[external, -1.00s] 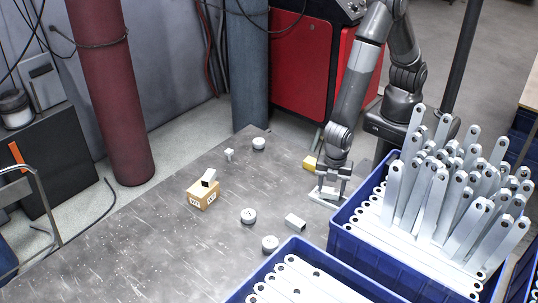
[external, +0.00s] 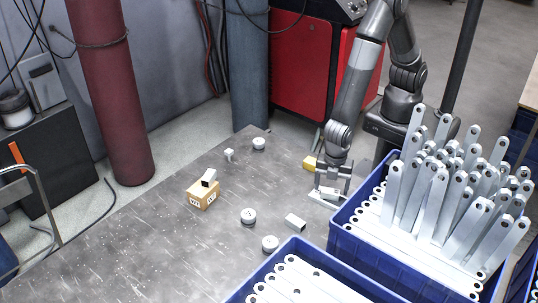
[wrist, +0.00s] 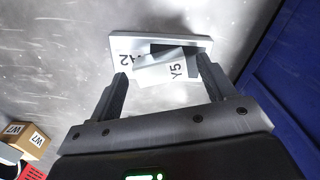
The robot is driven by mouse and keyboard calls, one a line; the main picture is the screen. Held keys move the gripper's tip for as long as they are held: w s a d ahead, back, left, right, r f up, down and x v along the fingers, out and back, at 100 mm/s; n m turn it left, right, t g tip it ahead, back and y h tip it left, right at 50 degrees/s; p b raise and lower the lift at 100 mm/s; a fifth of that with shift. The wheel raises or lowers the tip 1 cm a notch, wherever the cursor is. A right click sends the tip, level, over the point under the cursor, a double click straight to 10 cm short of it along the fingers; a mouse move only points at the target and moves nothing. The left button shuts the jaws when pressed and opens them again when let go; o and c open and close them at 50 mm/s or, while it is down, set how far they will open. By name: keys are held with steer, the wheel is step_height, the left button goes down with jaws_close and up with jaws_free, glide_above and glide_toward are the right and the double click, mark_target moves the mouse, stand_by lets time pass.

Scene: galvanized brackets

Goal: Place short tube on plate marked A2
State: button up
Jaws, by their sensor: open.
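A short light-grey square tube (wrist: 166,69) marked Y5 lies on a flat light plate (wrist: 122,46) marked A2. It sits at an angle to the plate, and a dark opening or shadow shows beside it. My gripper (wrist: 162,67) is open, with one finger on each side of the tube; a gap shows at the left finger, and contact at the right is unclear. In the external view my gripper (external: 332,181) is low over the plate (external: 321,196) beside the blue crate, and its fingers partly hide the tube.
A blue crate (external: 370,255) of metal brackets stands close to the right of the plate. Another tube (external: 295,221) and round caps (external: 248,216) lie on the table. A cardboard box (external: 201,200) carries a small tube (external: 209,177).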

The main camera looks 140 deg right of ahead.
step_height(320, 180, up, 12)
steer(key=f, duration=0.1)
step_height(320, 180, up, 17)
steer(key=m+t, duration=0.2)
steer(key=t, duration=0.1)
glide_above(331, 190)
steer(key=s, duration=1)
steer(key=s+r+m+t, duration=0.1)
steer(key=s+r, duration=0.2)
steer(key=s, duration=0.3)
steer(key=s+a+r+m+t, duration=0.1)
steer(key=s+r, duration=0.3)
steer(key=s, duration=0.3)
steer(key=shift+a+m+t, duration=0.25)
steer(key=shift+m+t, duration=0.05)
steer(key=shift+o, duration=0.5)
steer(key=shift+r, duration=0.1)
